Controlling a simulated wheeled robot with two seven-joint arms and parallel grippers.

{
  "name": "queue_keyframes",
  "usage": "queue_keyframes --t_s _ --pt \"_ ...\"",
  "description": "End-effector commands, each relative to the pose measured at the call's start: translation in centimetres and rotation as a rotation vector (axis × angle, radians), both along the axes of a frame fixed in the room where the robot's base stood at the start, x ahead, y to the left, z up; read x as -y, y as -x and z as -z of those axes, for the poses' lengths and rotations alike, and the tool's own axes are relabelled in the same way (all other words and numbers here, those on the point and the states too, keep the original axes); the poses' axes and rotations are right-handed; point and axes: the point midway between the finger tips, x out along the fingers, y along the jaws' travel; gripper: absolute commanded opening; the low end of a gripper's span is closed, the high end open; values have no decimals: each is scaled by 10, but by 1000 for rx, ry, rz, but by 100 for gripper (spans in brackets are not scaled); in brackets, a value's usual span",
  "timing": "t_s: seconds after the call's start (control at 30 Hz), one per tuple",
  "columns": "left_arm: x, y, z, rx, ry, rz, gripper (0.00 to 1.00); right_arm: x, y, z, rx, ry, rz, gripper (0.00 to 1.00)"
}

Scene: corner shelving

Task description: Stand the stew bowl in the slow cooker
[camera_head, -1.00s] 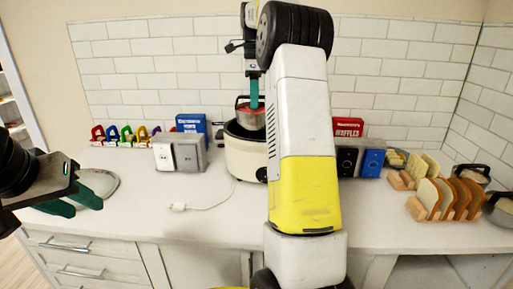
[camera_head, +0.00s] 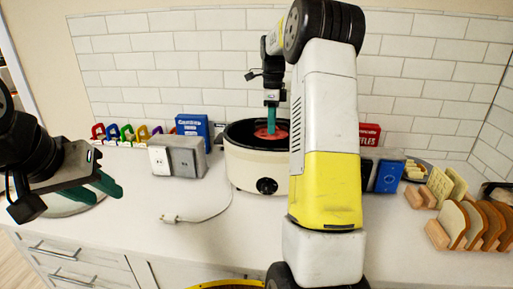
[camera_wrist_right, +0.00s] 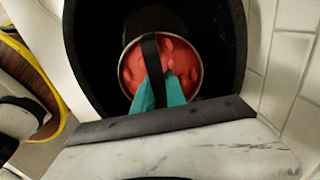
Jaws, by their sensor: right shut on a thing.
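The slow cooker (camera_head: 240,165) is a cream pot with a black inside and a dark knob, on the counter behind my right arm. The stew bowl (camera_head: 264,134), with red stew and a dark handle arching over it, is inside the cooker's opening. In the right wrist view the bowl (camera_wrist_right: 128,72) looks level, with the black cooker wall (camera_wrist_right: 90,60) around it. My right gripper (camera_head: 271,130) points down, its teal fingers shut on the handle. Whether the bowl touches the cooker's floor is hidden. My left gripper (camera_head: 100,190) is open and empty at the left.
A red waffle box (camera_head: 370,134) and bread slices in wooden racks (camera_head: 470,226) are at the right. The front left counter is mostly clear.

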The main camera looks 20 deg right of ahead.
Motion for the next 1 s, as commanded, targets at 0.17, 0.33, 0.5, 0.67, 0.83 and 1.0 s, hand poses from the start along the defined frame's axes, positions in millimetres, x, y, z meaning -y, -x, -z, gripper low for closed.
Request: queue_keyframes --t_s 0.17,0.33,0.5,0.67,0.83,1.0 --pt "0 0 0 0 0 0 36 0 0 24 1 0 0 0" --pt "0 0 0 0 0 0 36 0 0 36 1 0 0 0" --pt "0 0 0 0 0 0 36 0 0 60 -1 0 0 0" --pt "0 0 0 0 0 0 36 0 -1 66 4 1 0 0" --pt "0 0 0 0 0 0 36 0 -1 66 3 0 0 0" --pt "0 0 0 0 0 0 36 0 0 69 1 0 0 32"
